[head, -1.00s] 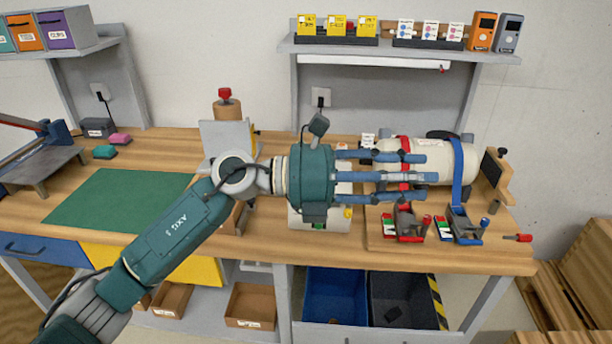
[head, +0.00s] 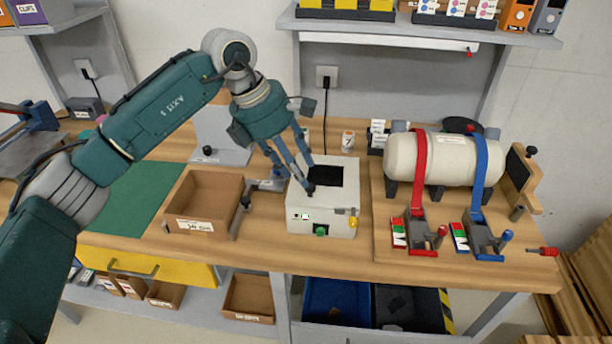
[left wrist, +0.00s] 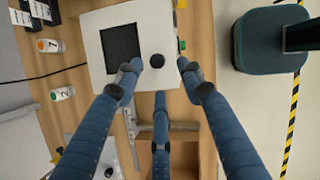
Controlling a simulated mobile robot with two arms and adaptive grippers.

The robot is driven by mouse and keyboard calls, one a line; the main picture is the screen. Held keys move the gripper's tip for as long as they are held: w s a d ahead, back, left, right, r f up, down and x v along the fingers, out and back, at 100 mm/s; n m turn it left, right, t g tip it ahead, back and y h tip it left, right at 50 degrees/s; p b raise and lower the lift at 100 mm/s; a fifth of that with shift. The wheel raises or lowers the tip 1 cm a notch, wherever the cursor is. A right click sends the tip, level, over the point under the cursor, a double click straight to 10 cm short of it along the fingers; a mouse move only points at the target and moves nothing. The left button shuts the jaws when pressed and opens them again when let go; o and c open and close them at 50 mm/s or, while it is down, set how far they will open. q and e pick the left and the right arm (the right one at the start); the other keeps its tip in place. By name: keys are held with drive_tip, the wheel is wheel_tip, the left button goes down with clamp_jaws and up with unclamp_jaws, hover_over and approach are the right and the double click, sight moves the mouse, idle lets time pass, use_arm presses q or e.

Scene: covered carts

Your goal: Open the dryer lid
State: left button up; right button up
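The dryer (head: 335,215) is a white box on the bench with a dark window (head: 326,175) in its flat, closed lid. It has a green button (head: 320,230) on its front and a yellow latch (head: 352,212) at the front right. The left wrist view shows the dryer's lid (left wrist: 93,45) and a round black knob (left wrist: 158,60) on it. My left gripper (head: 298,172) points down over the dryer's left part, its fingers spread, and it also shows in the left wrist view (left wrist: 158,85). Contact with the lid is unclear. My right gripper is not in view.
An open brown tray (head: 175,185) stands left of the dryer. Right of it, a white cylinder (head: 405,160) is strapped to a wooden board with red and blue straps. Small bottles (head: 348,140) stand behind. A shelf (head: 380,30) hangs above.

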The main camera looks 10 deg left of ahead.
sight(303, 197)
use_arm(q)
drive_tip(key=x, duration=0.3)
drive_tip(key=shift+w+f+p, duration=0.1)
drive_tip(key=shift+w+p, duration=0.2)
drive_tip(key=shift+x, duration=1)
drive_tip(key=shift+f, duration=0.1)
drive_tip(key=c, duration=0.8)
clamp_jaws()
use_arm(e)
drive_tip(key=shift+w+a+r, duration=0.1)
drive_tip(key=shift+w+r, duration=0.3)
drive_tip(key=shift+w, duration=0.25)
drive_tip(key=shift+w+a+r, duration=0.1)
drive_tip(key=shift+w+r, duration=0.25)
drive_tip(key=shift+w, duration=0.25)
